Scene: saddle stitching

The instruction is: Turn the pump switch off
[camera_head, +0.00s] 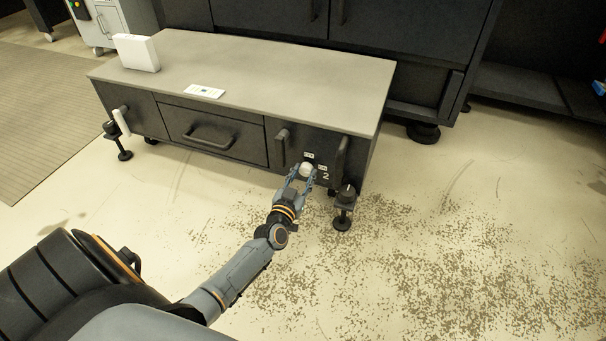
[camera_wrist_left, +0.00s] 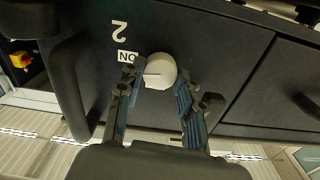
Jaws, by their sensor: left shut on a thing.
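The pump switch is a round white knob (camera_head: 306,169) on the front of the low dark cabinet, beside a white "2". It also shows in the left wrist view (camera_wrist_left: 161,68), where a short dark mark on it lies on the side of the "ON" label (camera_wrist_left: 127,57). My left gripper (camera_head: 303,177) is shut on the knob. In the left wrist view its blue-padded fingers (camera_wrist_left: 157,90) stand on either side of the knob. My right gripper is not in view.
Vertical handles (camera_head: 341,158) and (camera_head: 282,147) flank the knob. The cabinet top (camera_head: 290,75) carries a white box (camera_head: 136,52) and a small card (camera_head: 205,91). Brown bits (camera_head: 440,255) are scattered over the floor. Black cabinet feet (camera_head: 344,208) stick out below.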

